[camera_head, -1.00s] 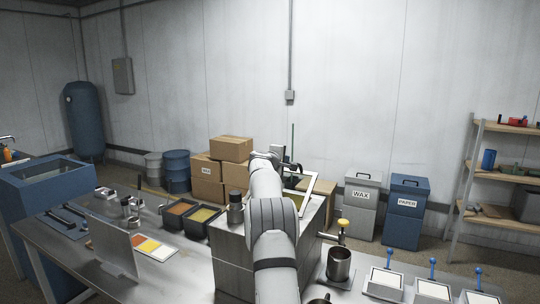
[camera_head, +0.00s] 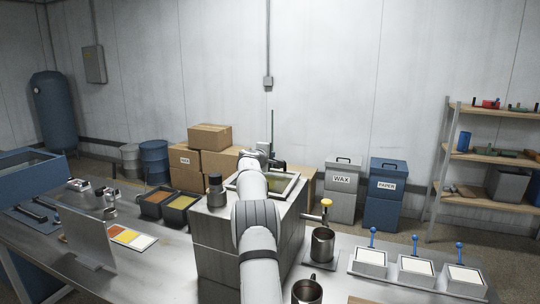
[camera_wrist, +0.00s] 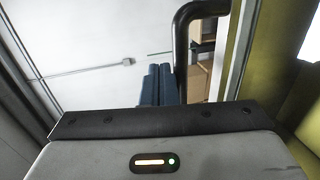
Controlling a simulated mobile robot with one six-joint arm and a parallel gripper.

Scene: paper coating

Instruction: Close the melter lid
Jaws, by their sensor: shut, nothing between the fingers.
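The melter (camera_head: 222,240) is a grey box on the workbench. Its pale-framed lid (camera_head: 290,187) looks nearly flat on top, with yellowish colour showing inside the frame. My arm hides its middle, so I cannot tell if it is fully seated. My gripper (camera_head: 280,165) is over the far side of the lid. In the wrist view, its blue fingers (camera_wrist: 160,75) are together and empty. A dark curved handle (camera_wrist: 182,40) stands just right of the fingers, not between them; I cannot tell if they touch. A pale frame edge with yellow-green beside it runs along the right.
A dark cylinder (camera_head: 215,190) stands on the melter's left top. A metal cup (camera_head: 322,245) stands under a yellow-knobbed tap (camera_head: 326,204) on the right. Cardboard boxes (camera_head: 209,138) are behind. White-topped plates (camera_head: 416,268) with blue knobs line the right bench.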

